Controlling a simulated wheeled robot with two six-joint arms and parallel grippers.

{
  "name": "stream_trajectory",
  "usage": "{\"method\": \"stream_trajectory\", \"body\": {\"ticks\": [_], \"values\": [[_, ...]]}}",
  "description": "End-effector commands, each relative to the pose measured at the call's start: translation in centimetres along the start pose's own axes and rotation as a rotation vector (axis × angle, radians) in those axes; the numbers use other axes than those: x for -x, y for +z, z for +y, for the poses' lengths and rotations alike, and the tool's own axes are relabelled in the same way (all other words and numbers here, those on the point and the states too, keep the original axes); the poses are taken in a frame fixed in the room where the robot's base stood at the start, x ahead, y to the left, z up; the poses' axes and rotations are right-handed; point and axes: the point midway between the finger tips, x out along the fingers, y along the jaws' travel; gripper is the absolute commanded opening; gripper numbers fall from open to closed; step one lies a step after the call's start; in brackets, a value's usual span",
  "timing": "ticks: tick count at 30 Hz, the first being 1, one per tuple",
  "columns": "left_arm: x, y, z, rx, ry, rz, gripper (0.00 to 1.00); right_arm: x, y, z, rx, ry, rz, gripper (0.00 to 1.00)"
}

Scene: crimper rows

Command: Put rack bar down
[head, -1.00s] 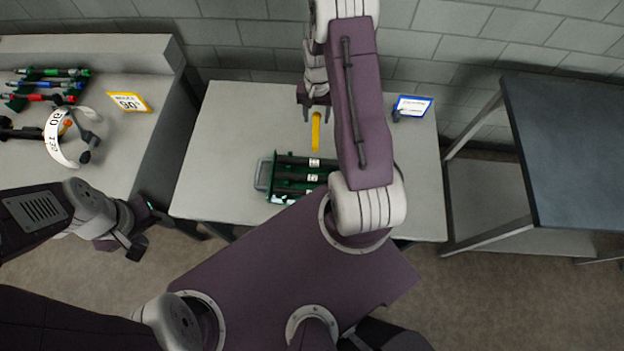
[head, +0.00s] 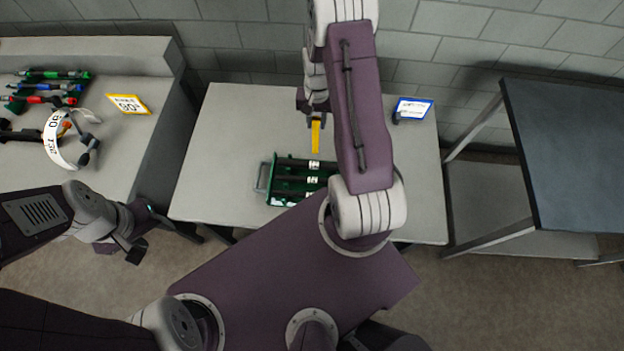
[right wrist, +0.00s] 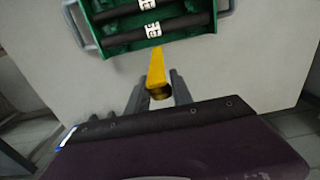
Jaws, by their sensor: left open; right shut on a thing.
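A yellow bar (head: 316,136) is between the fingers of my right gripper (head: 316,116), which is shut on its far end. The bar's near end points toward the green rack. In the right wrist view the bar (right wrist: 156,70) sits between the two dark fingers (right wrist: 158,95), close to the rack's edge. I cannot tell whether the bar touches the table. The green rack (head: 270,190) lies on the pale table, holding black bars with white labels; my right arm hides its right part. My left gripper (head: 136,250) is open and empty, left of the table and low in the head view.
The pale table (head: 225,130) is clear left of the rack. A blue-edged sign (head: 412,109) stands at its back right. A dark table (head: 570,150) stands right.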

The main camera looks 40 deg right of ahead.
Motion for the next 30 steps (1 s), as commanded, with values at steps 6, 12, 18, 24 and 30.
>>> {"method": "stream_trajectory", "body": {"ticks": [6, 12, 18, 24, 30], "values": [[0.1, 0.0, 0.0, 0.0, 0.0, 0.0, 0.51, -0.2, 2.3, 0.1, 0.001, 0.003, -0.01, 0.08], [0.1, 0.0, 0.0, 0.0, 0.0, 0.0, 0.51, -0.3, 4.0, 0.1, 0.0, 0.003, -0.01, 0.08], [0.0, 0.0, 0.0, 0.0, 0.0, 0.0, 0.51, -0.3, 5.7, 0.1, 0.001, 0.003, -0.01, 0.08], [0.0, 0.0, 0.0, 0.0, 0.0, 0.0, 0.51, -0.3, 7.3, 0.1, 0.001, 0.003, -0.009, 0.08], [0.0, 0.0, 0.0, 0.0, 0.0, 0.0, 0.51, -0.3, 7.7, 0.1, 0.0, 0.002, -0.008, 0.08]]}}
